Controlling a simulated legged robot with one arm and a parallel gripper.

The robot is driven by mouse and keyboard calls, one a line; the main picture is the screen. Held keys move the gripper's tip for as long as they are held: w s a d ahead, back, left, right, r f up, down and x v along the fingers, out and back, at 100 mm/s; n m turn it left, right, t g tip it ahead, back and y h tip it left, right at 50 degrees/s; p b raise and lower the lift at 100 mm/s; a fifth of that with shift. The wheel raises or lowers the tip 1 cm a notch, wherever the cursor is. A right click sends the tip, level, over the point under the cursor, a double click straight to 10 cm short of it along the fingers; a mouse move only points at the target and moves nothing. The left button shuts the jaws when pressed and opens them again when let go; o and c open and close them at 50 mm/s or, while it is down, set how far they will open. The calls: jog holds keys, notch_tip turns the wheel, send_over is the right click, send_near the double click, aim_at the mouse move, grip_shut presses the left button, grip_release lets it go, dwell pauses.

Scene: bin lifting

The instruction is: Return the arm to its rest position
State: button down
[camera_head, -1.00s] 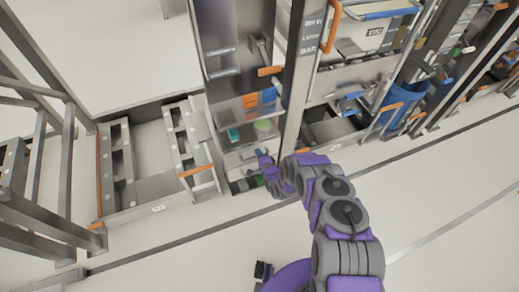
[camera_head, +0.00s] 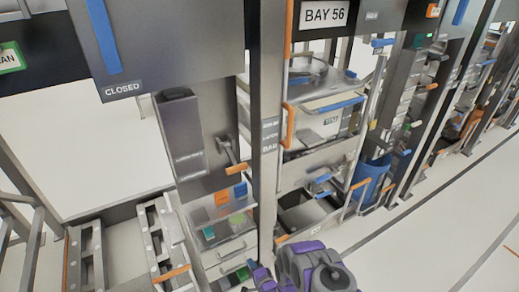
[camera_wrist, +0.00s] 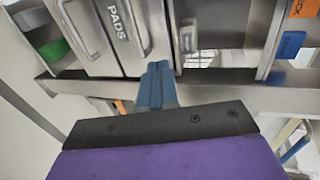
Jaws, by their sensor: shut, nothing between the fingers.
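My gripper (camera_wrist: 156,86) shows in the wrist view with its blue fingers closed together and nothing between them. It points toward a grey drawer front marked PADS (camera_wrist: 112,35); I cannot tell how far apart they are. In the head view my purple and grey arm (camera_head: 312,268) is at the bottom edge, in front of the shelving, and its lower part is cut off. The fingers are not clear there.
A steel post (camera_head: 266,150) stands beside the BAY 56 sign (camera_head: 325,14). A blue bin (camera_head: 372,178) is on the right. A cabinet marked CLOSED (camera_head: 160,45) is upper left. Clear floor (camera_head: 440,225) lies to the right.

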jog(key=w+d+r+n+g+h, duration=0.2)
jog(key=w+d+r, duration=0.2)
jog(key=d+r, duration=0.25)
jog(key=w+d+r+n+g+h, duration=0.1)
jog(key=w+d+r+n+h, duration=0.15)
jog(key=w+d+r, duration=0.35)
jog(key=s+d+r+n+g+h, duration=0.1)
jog(key=s+d+r+g, duration=0.2)
jog(key=r, duration=0.5)
jog(key=s+d+r+n+h, duration=0.1)
jog(key=s+d+r+h, duration=0.15)
jog(key=s+r, duration=0.45)
jog(key=s+d+r+n+g+h, duration=0.1)
jog(key=s+d+r+g, duration=0.2)
jog(key=r, duration=0.6)
jog(key=s+r+n+g, duration=0.1)
jog(key=s+r, duration=0.4)
jog(key=s, duration=0.7)
jog(key=s+r+n+g+y, duration=0.1)
jog(key=s+r, duration=0.4)
jog(key=s, duration=0.8)
jog(key=s+r+n+g, duration=0.2)
jog(key=s+r, duration=0.3)
jog(key=s, duration=0.7)
jog(key=shift+s+a+r+g, duration=0.15)
jog(key=shift+a+r+g, duration=0.1)
jog(key=shift+a+g, duration=0.35)
jog(key=c, duration=1.8)
grip_release()
jog(key=shift+d, duration=0.15)
